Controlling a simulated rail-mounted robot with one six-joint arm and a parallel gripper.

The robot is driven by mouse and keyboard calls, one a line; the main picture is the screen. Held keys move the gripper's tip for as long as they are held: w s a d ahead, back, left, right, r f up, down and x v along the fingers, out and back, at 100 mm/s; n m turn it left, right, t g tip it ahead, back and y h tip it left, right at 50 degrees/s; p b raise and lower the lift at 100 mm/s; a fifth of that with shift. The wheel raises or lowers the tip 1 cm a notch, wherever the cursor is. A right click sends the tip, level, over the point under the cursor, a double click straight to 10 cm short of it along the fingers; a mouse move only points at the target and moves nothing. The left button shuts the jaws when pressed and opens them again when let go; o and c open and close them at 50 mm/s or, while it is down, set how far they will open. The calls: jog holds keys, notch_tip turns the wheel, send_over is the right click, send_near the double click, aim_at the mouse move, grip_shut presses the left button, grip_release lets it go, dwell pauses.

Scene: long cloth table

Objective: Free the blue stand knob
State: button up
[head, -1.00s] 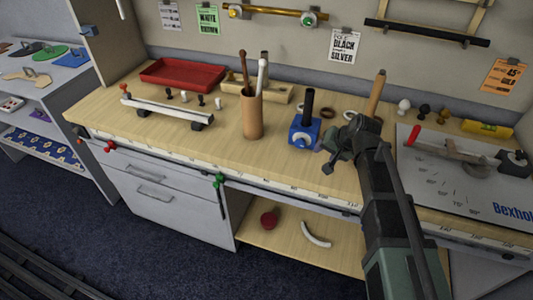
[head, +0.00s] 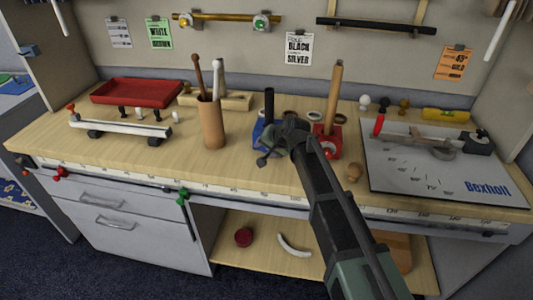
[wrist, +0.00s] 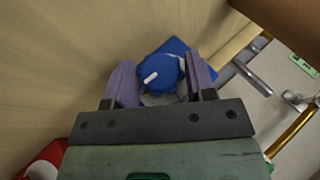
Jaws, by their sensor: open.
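The blue stand (head: 257,134) holds an upright black rod (head: 269,104) on the bench. My arm partly hides the stand in the head view. My gripper (head: 268,152) is at the stand's front right side. In the wrist view the round blue knob (wrist: 160,70) with a white mark lies between the two open fingers of my gripper (wrist: 160,76). The blue stand body (wrist: 176,46) shows behind it. I cannot tell whether either finger touches the knob.
A red stand (head: 324,142) with a wooden rod is close right of my gripper. A brown cup (head: 211,124) with sticks stands to the left. The bench front left is clear.

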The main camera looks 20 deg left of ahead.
jog(key=c, duration=0.6)
jog(key=shift+r, duration=0.1)
jog(key=shift+c, duration=0.2)
